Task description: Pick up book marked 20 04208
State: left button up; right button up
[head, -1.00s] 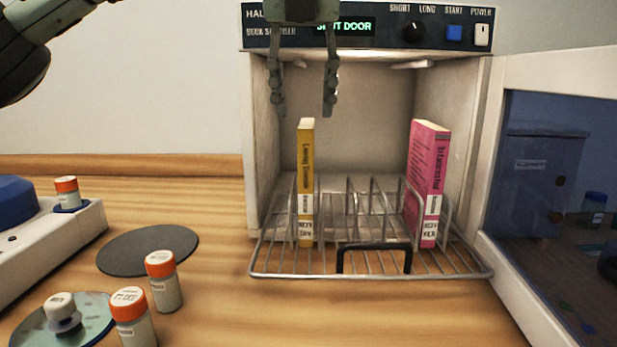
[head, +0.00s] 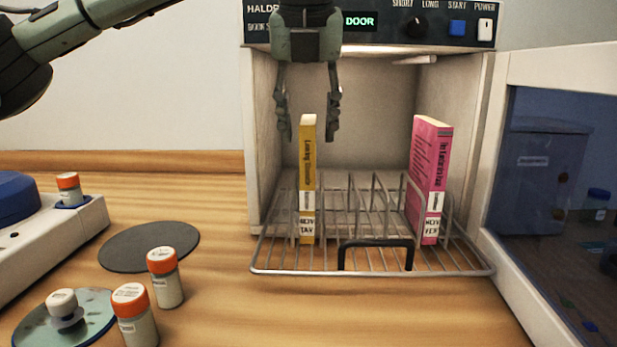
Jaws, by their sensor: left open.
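A yellow book (head: 307,180) stands upright in the wire rack (head: 290,268), its spine facing me. A pink book (head: 429,180) stands in the same rack further right. Both carry white spine labels too small to read surely, so I cannot tell which is marked 20 04208. My left gripper (head: 309,132) points down with its fingers open, one each side of the yellow book's top in the picture. It looks empty, and I cannot tell whether it touches the book. My right gripper is not in view.
The rack sits in the open chamber of a cabinet (head: 265,130) with a control panel above. Its door (head: 500,75) stands open at right. Orange-capped jars (head: 165,278), a dark disc (head: 150,247) and a white device (head: 70,235) occupy the table's left.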

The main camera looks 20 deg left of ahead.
pick_arm(q)
jog(key=shift+f, duration=0.15)
jog(key=shift+c, duration=0.5)
grip_shut()
